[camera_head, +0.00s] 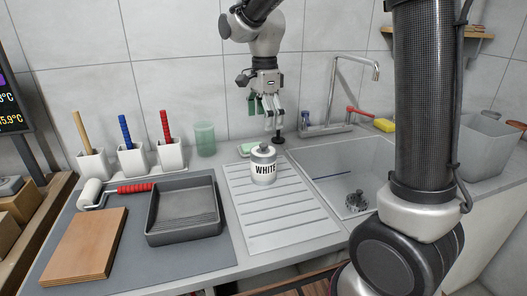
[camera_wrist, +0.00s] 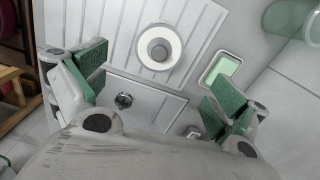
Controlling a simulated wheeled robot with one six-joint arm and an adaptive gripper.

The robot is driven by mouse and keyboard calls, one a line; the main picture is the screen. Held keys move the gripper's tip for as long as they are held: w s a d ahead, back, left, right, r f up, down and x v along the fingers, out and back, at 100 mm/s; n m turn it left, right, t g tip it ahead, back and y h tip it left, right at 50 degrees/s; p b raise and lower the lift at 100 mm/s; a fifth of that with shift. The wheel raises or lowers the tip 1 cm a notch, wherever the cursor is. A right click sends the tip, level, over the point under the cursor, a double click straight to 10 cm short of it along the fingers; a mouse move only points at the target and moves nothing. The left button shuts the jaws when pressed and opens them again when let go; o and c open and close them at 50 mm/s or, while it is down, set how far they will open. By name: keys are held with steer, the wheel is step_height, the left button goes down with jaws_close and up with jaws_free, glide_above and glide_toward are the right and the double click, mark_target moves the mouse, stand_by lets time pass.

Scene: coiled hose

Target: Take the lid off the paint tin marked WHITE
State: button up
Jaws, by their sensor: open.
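The paint tin marked WHITE (camera_head: 263,172) stands upright on the ribbed draining board beside the sink. Its lid (camera_head: 263,150) sits on top and has a grey knob in the middle. In the wrist view I see the tin from above, with the round lid and its knob (camera_wrist: 159,50) above the middle of the picture. My gripper (camera_head: 270,122) is above the tin, apart from it, pointing down. In the wrist view its green-padded fingers (camera_wrist: 155,92) are spread wide with nothing between them.
A green soap (camera_head: 247,149) and a green tumbler (camera_head: 204,139) are behind the tin. A grey paint tray (camera_head: 183,232) is at left, near a roller (camera_head: 92,192) and a wooden board (camera_head: 84,246). The sink (camera_head: 340,165) and tap (camera_head: 338,85) are at right.

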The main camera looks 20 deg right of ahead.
mark_target(265, 144)
step_height(265, 144, down, 8)
steer(key=shift+s+r, duration=0.1)
steer(key=shift+c, duration=0.3)
steer(key=c, duration=2)
